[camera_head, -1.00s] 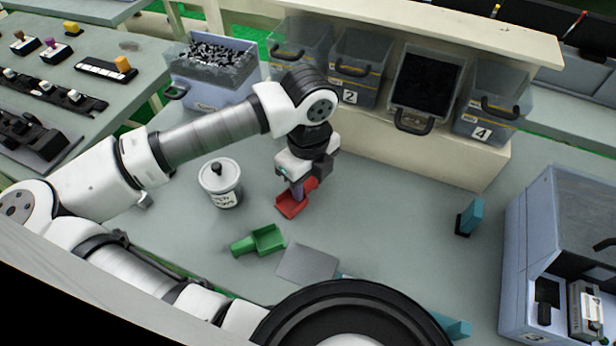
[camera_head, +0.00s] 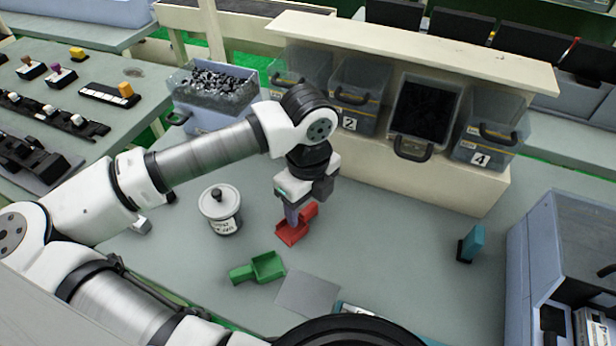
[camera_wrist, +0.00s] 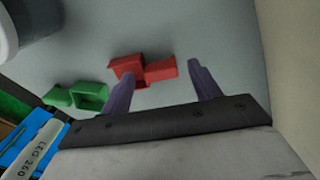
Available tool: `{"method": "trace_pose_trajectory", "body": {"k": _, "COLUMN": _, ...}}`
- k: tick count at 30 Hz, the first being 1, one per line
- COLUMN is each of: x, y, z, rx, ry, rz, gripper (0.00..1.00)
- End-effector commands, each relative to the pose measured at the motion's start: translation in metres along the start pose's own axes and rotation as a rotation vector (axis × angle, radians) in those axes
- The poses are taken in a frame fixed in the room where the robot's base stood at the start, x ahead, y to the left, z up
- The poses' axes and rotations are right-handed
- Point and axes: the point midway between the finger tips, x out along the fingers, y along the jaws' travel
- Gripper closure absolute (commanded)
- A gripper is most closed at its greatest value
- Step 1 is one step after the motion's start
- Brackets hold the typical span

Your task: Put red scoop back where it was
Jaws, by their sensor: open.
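The red scoop (camera_head: 293,231) lies on the grey table, right of the white lidded tub and behind the green scoop. My gripper (camera_head: 292,217) is right at the red scoop in the head view and partly covers it. In the wrist view the red scoop (camera_wrist: 140,71) lies beyond and between the two purple fingers (camera_wrist: 160,82), nearer the left one. The fingers are spread apart with nothing held between them. Whether a finger touches the scoop, I cannot tell.
A green scoop (camera_head: 259,269) and a flat grey plate (camera_head: 308,294) lie in front. A white tub (camera_head: 220,211) stands left. Clear bins (camera_head: 359,92) line the back shelf, and a bin of dark pieces (camera_head: 214,97) is back left. The table's right middle is mostly clear.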

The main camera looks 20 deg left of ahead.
Motion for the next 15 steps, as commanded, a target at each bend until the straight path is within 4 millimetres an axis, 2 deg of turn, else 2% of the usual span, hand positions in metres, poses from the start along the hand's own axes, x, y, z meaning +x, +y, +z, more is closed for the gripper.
{"method": "trace_pose_trajectory", "body": {"k": 9, "x": -0.068, "y": 0.000, "z": 0.001, "rx": 0.000, "ry": -0.004, "rz": 0.000, "gripper": 0.38}}
{"method": "trace_pose_trajectory", "body": {"k": 15, "x": -0.097, "y": 0.000, "z": 0.000, "rx": 0.000, "ry": -0.001, "rz": 0.000, "gripper": 0.38}}
